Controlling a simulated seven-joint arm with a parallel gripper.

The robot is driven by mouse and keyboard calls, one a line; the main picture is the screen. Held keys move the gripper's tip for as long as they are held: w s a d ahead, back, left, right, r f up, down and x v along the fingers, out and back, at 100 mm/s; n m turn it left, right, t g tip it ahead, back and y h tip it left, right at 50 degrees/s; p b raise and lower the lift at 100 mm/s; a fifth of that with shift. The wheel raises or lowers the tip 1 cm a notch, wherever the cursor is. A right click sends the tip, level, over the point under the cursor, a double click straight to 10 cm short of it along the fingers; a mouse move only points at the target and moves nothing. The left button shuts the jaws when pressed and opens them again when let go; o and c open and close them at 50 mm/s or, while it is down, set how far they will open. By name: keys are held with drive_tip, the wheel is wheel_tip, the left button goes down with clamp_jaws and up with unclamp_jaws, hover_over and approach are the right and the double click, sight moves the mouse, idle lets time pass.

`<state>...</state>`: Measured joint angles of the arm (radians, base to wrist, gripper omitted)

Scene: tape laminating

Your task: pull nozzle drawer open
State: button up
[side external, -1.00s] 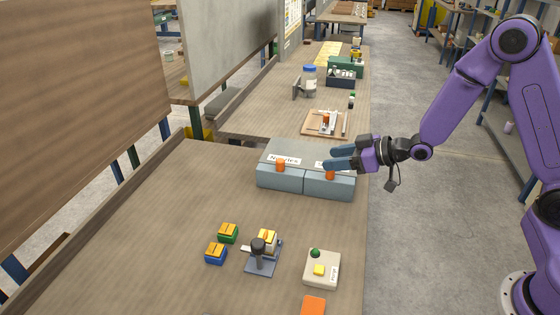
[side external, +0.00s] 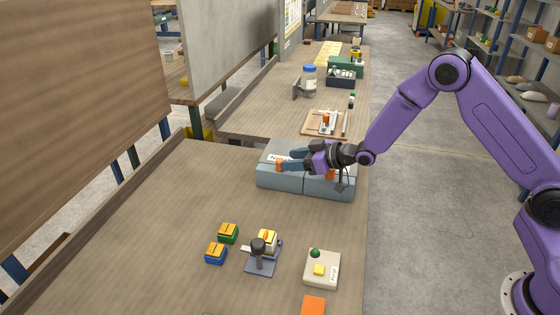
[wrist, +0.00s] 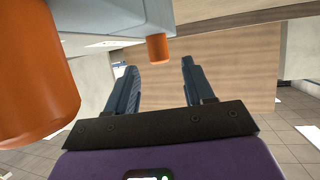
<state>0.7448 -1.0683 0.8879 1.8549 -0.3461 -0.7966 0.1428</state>
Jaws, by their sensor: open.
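A grey two-drawer unit stands on the bench in the side external view. Its left drawer (side external: 279,182), the one labelled Nozzles, looks closed and has an orange knob (side external: 281,167). The right drawer (side external: 328,187) also looks closed, with its knob (side external: 331,174) partly covered by my gripper. My gripper (side external: 288,160) is open and reaches leftward across the unit, fingertips close to the left knob. In the wrist view the empty fingers (wrist: 158,70) point toward a small, farther orange knob (wrist: 157,48), seen between the tips and slightly above. Contact with it cannot be told.
A large orange knob (wrist: 35,75) is very near the wrist camera at left. In front of the drawers stand green (side external: 228,233) and blue (side external: 215,253) blocks, a small press (side external: 263,255) and a button box (side external: 322,269).

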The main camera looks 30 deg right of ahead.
drive_tip(key=shift+x, duration=2.45)
